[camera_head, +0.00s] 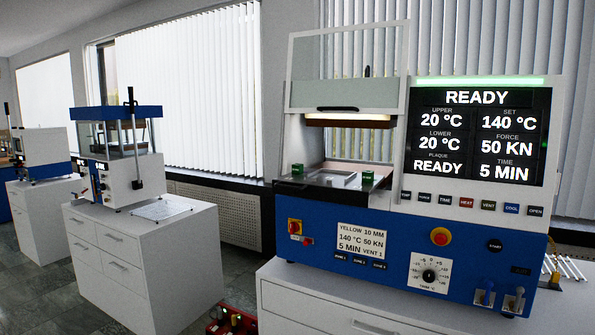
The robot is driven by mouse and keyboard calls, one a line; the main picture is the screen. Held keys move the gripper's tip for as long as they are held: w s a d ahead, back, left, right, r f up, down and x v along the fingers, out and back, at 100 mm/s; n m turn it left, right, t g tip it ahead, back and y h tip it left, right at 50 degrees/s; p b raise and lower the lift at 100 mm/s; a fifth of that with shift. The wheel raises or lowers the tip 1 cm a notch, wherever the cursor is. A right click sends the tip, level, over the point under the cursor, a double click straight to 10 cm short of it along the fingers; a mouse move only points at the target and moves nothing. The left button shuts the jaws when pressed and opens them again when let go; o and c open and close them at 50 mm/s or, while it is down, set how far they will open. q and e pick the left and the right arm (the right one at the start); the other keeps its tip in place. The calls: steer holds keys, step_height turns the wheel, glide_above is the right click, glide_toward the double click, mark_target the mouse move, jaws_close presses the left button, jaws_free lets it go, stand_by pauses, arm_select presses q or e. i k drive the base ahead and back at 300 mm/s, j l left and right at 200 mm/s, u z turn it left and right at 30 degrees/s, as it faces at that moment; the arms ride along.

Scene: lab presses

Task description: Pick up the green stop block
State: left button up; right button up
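Two small green blocks show on the near press. One green block (297,169) is at the left of the press opening, and the other green block (368,177) is at the right. A flat light metal plate or frame (333,178) lies between them. I cannot tell which of the two is the stop block. Neither of my grippers is in view.
The blue and white press (350,240) stands on a white cabinet (310,305), its clear guard (345,70) raised. Its screen (478,135) reads READY. Smaller presses stand on cabinets at left. A red object (232,321) is low at the bottom edge. Grey floor (50,285) shows at lower left.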

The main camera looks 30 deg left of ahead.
mark_target(296, 169)
steer(key=i+j+z, duration=0.1)
steer(key=j, duration=0.55)
steer(key=i+j+z, duration=0.1)
steer(key=j, duration=0.55)
steer(key=i+j+z, duration=0.1)
steer(key=j, duration=0.55)
steer(key=i+j+z, duration=0.1)
steer(key=j, duration=0.6)
